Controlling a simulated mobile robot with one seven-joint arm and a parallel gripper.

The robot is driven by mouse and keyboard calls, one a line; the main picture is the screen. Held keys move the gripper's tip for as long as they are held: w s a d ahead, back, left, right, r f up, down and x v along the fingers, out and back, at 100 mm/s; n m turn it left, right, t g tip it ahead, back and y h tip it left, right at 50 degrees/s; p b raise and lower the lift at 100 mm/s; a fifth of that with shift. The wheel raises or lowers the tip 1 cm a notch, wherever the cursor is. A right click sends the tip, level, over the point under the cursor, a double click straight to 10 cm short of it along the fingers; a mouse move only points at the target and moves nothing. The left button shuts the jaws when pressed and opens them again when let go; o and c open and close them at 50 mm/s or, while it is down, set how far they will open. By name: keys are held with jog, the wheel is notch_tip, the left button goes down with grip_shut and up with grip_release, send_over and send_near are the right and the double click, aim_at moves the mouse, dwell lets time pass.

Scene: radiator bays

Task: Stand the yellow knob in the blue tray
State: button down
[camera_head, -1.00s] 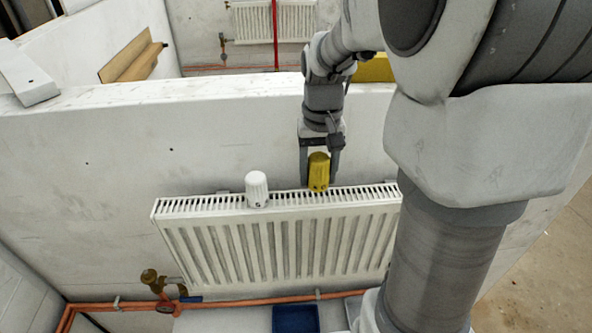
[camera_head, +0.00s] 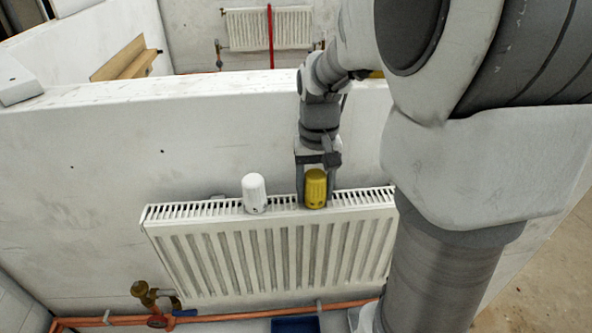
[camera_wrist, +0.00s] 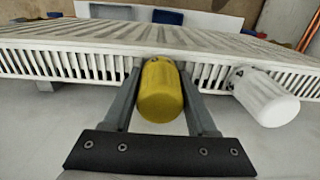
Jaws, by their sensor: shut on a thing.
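The yellow knob (camera_head: 316,188) is upright at the top grille of the white radiator, between the fingers of my gripper (camera_head: 315,196). In the wrist view the knob (camera_wrist: 161,92) sits between the two grey fingers of my gripper (camera_wrist: 161,95), which is shut on it. I cannot tell whether the knob's base touches the grille. The blue tray (camera_head: 295,325) shows only in part at the bottom edge of the head view, below the radiator. A blue patch at the top of the wrist view (camera_wrist: 168,17) looks like the tray.
The white radiator (camera_head: 270,255) hangs on the white wall (camera_head: 90,160). A white knob (camera_head: 254,193) stands on its grille, left of my gripper. A copper pipe (camera_head: 230,314) and brass valve (camera_head: 142,290) lie below. The grille's left end is clear.

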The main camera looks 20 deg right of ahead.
aim_at(314, 176)
jog(key=shift+c, duration=1)
grip_release()
jog(key=shift+f, duration=0.1)
notch_tip(314, 176, up, 12)
jog(key=shift+s+r+p, duration=0.1)
jog(key=shift+r+p, duration=0.05)
jog(key=shift+p, duration=0.15)
jog(key=shift+s+a+r, duration=0.15)
jog(key=shift+s+a, duration=0.1)
jog(key=shift+a, duration=0.05)
jog(key=s+a+f+n+t, duration=0.3)
jog(key=s+a+t, duration=0.2)
jog(key=s+a, duration=0.3)
jog(key=shift+s+t, duration=0.3)
jog(key=shift+s, duration=1.85)
jog(key=shift+r, duration=0.1)
